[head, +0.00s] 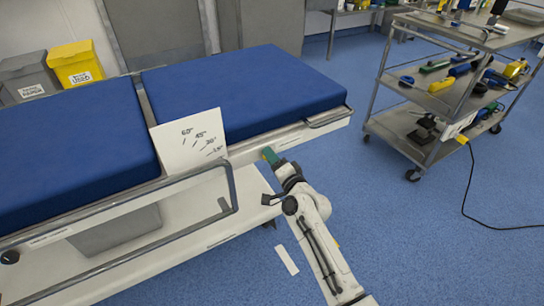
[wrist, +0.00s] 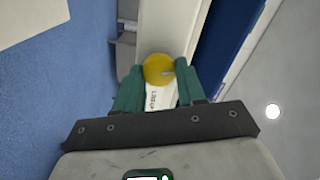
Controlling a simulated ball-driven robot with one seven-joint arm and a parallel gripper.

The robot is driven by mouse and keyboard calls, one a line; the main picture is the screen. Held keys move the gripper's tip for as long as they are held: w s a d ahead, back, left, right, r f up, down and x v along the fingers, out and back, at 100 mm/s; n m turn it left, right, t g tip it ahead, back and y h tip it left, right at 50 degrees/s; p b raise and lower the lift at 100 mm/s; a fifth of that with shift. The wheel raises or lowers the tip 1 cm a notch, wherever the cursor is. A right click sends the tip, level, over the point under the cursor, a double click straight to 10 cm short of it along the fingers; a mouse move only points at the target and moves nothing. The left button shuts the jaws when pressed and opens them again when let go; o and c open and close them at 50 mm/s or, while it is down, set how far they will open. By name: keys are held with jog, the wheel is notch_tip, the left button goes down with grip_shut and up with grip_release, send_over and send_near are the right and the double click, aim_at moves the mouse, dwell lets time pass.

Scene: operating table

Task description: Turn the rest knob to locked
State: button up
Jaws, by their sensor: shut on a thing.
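The rest knob (wrist: 156,66) is a round yellow knob on the pale side rail (wrist: 160,30) of the operating table, seen in the wrist view. In the head view my gripper (head: 270,157) is at the table's side rail, right of the white angle card, and hides most of the knob. Small lettering (wrist: 153,99) sits on the rail below the knob; I cannot read it surely.
The operating table has blue pads (head: 245,90) and a white angle card (head: 188,143). A metal side rail (head: 120,205) stands out at the left. A steel cart (head: 440,105) with tools stands at the right, its cable on the floor.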

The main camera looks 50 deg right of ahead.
jog(key=shift+f+m+p, duration=0.1)
jog(key=shift+m+p, duration=0.4)
jog(key=shift+m, duration=1.4)
jog(key=o, duration=1.1)
jog(key=shift+c, duration=0.2)
jog(key=v, duration=1.1)
jog(key=shift+w, duration=0.1)
